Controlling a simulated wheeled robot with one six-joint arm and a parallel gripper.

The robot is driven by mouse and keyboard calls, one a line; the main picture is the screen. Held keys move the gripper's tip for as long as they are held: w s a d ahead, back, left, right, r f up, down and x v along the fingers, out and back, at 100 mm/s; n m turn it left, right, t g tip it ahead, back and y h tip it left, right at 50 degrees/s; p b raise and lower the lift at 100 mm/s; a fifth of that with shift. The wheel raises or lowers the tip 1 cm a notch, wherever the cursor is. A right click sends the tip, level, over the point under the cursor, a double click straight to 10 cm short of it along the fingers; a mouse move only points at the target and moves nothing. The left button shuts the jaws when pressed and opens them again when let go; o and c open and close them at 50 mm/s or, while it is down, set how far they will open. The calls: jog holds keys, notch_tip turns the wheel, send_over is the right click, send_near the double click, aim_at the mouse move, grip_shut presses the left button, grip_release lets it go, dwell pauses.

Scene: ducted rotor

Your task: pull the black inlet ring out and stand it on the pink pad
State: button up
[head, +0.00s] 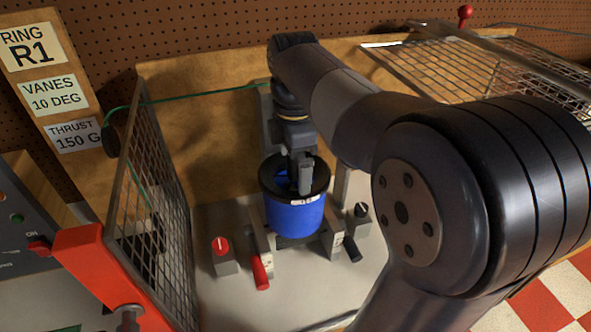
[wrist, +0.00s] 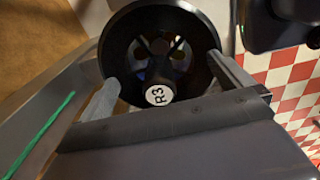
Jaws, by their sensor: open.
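The black inlet ring (head: 321,178) sits on top of the upright blue duct (head: 295,217). In the wrist view the ring (wrist: 117,47) is seen nearly face on, with dark vanes inside its opening and a white R3 label on a black part at its near side. My gripper (head: 300,183) points down at the ring. In the wrist view my gripper (wrist: 162,70) is open, with one finger at each side of the ring's near half. I cannot tell whether the fingers touch it. I see no pink pad in either view.
A mesh guard (head: 150,190) stands at the left, with a red bracket (head: 95,265) in front. A red-handled clamp (head: 259,272) and a black-handled one (head: 352,250) flank the duct's base. Another mesh guard (head: 500,62) is raised at the back right. A board reads RING R1 (head: 33,46).

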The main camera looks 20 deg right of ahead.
jog(key=shift+f, duration=0.3)
dwell(0.6)
jog(key=shift+s, duration=0.1)
jog(key=c, duration=1.7)
jog(key=shift+c, duration=1.4)
jog(key=shift+c, duration=0.3)
